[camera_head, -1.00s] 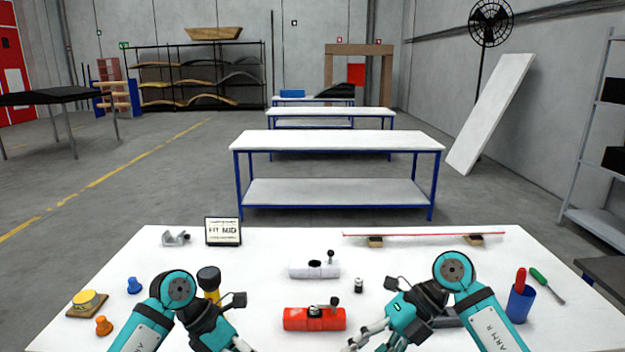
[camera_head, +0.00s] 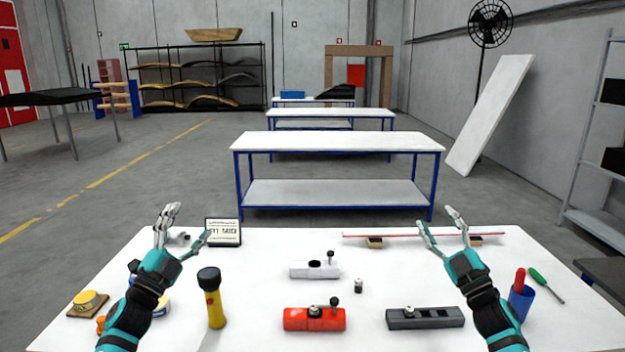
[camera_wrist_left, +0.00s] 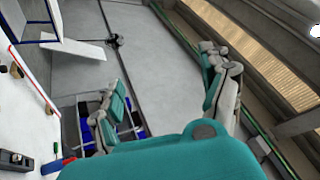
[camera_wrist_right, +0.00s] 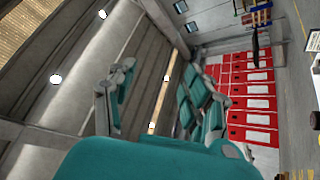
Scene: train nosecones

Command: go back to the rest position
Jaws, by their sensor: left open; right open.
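My left gripper (camera_head: 181,232) is open and empty, raised with its fingers pointing up over the left part of the white table (camera_head: 270,285). Its fingers also show spread in the left wrist view (camera_wrist_left: 165,95). My right gripper (camera_head: 442,232) is open and empty, raised with its fingers up over the right part of the table. Its spread fingers show in the right wrist view (camera_wrist_right: 165,95). Both grippers are clear of the objects in the head view. My left arm partly hides small items at the table's left.
On the table are a red block (camera_head: 300,320), a white block (camera_head: 302,270), a dark grey block (camera_head: 450,318), a yellow flashlight (camera_head: 214,309), a sign (camera_head: 223,233), a blue cup (camera_head: 521,304) and a long red-edged strip (camera_head: 400,236).

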